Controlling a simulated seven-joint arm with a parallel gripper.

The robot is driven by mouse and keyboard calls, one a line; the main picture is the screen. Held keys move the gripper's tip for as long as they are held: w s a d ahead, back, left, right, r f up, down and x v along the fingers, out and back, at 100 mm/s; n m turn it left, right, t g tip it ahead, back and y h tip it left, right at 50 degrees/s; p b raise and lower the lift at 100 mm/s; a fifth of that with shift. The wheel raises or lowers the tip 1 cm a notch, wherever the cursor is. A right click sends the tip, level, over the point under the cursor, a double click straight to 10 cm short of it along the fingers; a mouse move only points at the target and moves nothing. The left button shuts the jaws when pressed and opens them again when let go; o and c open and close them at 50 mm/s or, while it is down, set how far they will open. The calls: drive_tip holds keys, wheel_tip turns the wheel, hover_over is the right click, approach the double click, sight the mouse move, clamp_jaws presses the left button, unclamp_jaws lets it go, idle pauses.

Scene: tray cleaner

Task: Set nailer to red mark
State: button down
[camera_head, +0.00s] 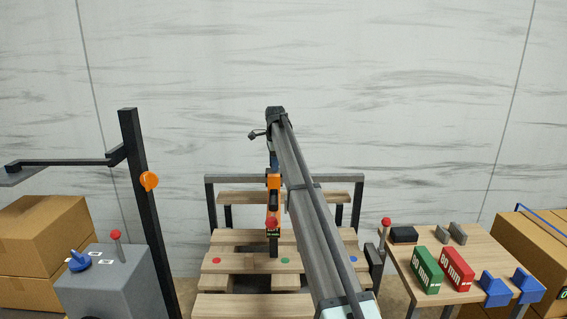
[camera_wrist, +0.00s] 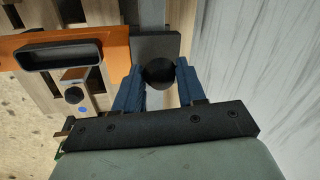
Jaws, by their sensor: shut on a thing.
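The nailer (camera_head: 273,183) is an orange and black upright tool standing over a slatted wooden pallet (camera_head: 235,240). Its dark lower end is between the red mark (camera_head: 216,260) and the green mark (camera_head: 285,260), closer to the green one. A blue mark (camera_head: 354,258) is at the right of the same board. My gripper (camera_wrist: 158,75) has blue fingers shut on a round black knob (camera_wrist: 158,72) next to the nailer's orange body (camera_wrist: 25,48). In the head view my gripper (camera_head: 274,160) is at the nailer's top, partly hidden by my arm.
A grey box (camera_head: 112,290) with a red-topped lever and blue knob stands left, by a black post (camera_head: 140,190). At right, a wooden table (camera_head: 400,265) holds a green block (camera_head: 426,270), a red block (camera_head: 457,267) and blue pieces. Cardboard boxes (camera_head: 40,235) stand at both sides.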

drive_tip(key=a, duration=2.1)
drive_tip(key=shift+a, duration=0.3)
drive_tip(key=shift+a, duration=0.1)
drive_tip(key=c, duration=1)
unclamp_jaws()
drive_tip(key=shift+a, duration=0.1)
drive_tip(key=o, duration=0.3)
drive_tip(key=shift+d, duration=0.25)
drive_tip(key=s+r, duration=0.1)
drive_tip(key=r, duration=0.8)
drive_tip(key=s+r, duration=0.1)
drive_tip(key=r, duration=0.3)
drive_tip(key=shift+s+d+r, duration=0.25)
drive_tip(key=shift+s+r, duration=0.05)
